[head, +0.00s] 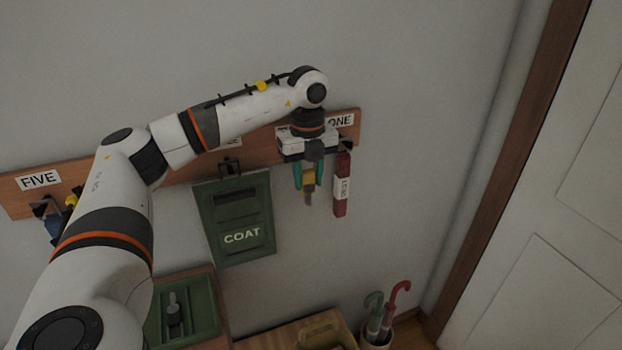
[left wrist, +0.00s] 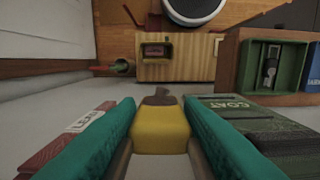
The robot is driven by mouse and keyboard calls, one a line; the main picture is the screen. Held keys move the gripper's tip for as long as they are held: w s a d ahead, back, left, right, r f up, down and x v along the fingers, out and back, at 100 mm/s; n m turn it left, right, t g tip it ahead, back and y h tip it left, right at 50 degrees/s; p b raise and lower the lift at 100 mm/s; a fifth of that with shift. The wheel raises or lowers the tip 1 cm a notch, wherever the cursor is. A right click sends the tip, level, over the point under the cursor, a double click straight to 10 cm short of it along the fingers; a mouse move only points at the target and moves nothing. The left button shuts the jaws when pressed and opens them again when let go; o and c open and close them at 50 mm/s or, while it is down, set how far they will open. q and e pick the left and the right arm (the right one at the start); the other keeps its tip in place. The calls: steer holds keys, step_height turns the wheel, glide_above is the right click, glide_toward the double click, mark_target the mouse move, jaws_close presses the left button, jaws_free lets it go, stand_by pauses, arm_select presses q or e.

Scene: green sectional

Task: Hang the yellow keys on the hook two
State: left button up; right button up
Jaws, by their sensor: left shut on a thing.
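The yellow keys (head: 309,183) are between the teal fingers of my left gripper (head: 309,178), which is shut on them. They hang below the wooden hook board (head: 265,152), close in front of the wall. In the left wrist view the yellow body of the keys (left wrist: 160,130) fills the gap between the teal fingers (left wrist: 160,140). The "ONE" label shows at the board's right end. My right gripper is not in view.
A red tag (head: 342,185) hangs under "ONE", close right of the gripper. A green "COAT" plaque (head: 237,218) hangs to the left. Below are a green tray (head: 184,322) and an umbrella stand (head: 376,333).

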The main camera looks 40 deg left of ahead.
arm_select(q)
steer(key=w+a+f, duration=0.1)
steer(key=w+a, duration=0.2)
steer(key=a, duration=0.2)
steer(key=shift+a+f, duration=0.35)
steer(key=shift+a, duration=0.05)
stand_by(0.5)
stand_by(0.5)
steer(key=o, duration=0.9)
step_height(320, 180, up, 10)
steer(key=shift+r+b, duration=0.25)
steer(key=shift+b, duration=0.25)
steer(key=shift+r, duration=0.75)
